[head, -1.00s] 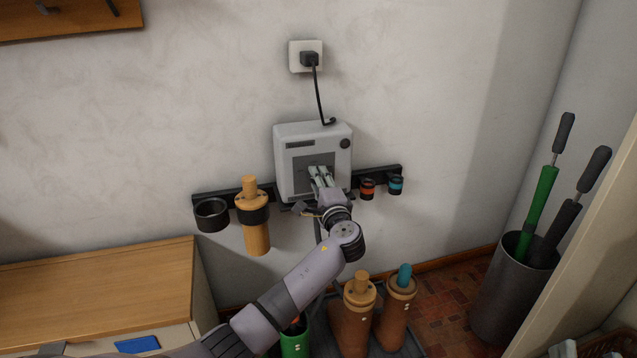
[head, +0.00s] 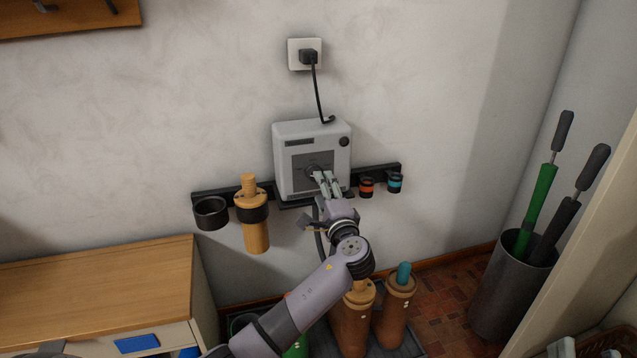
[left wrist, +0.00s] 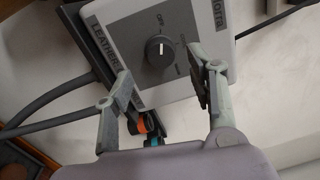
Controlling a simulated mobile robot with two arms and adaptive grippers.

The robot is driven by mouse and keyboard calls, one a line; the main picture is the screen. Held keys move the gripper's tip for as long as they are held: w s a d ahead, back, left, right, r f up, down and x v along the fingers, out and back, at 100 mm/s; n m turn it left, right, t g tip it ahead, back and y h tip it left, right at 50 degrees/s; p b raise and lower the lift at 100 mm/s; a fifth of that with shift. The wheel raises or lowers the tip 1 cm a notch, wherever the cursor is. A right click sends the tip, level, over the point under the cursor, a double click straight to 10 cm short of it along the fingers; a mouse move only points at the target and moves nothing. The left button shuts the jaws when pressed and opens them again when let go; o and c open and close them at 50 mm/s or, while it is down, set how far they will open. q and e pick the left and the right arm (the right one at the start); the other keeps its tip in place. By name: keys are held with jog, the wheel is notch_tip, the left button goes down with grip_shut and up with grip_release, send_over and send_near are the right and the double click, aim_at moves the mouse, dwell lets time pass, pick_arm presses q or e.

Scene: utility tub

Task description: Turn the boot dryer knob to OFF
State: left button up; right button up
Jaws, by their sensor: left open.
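The boot dryer is a pale grey box (head: 283,165) on the wall, with a darker grey panel. Its dark round knob (head: 312,170) shows just above and left of my left gripper's fingertips (head: 324,180). In the left wrist view the knob (left wrist: 160,51) has a white pointer line, with lettering that looks like OFF above it. The pointer is near that lettering, but I cannot tell if it lines up exactly. My left gripper (left wrist: 165,82) is open and empty, its fingers apart from the knob on either side. My right gripper is out of view.
A black rail (head: 375,175) beside the box carries orange and teal ringed holders, and a wooden boot form (head: 255,230) hangs on the left. Brown boots (head: 392,315) stand below. A wooden cabinet (head: 95,285) is at lower left. A power cord (head: 319,95) hangs above.

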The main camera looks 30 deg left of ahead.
pick_arm(q)
jog(key=v, duration=0.7)
jog(key=shift+f, duration=0.1)
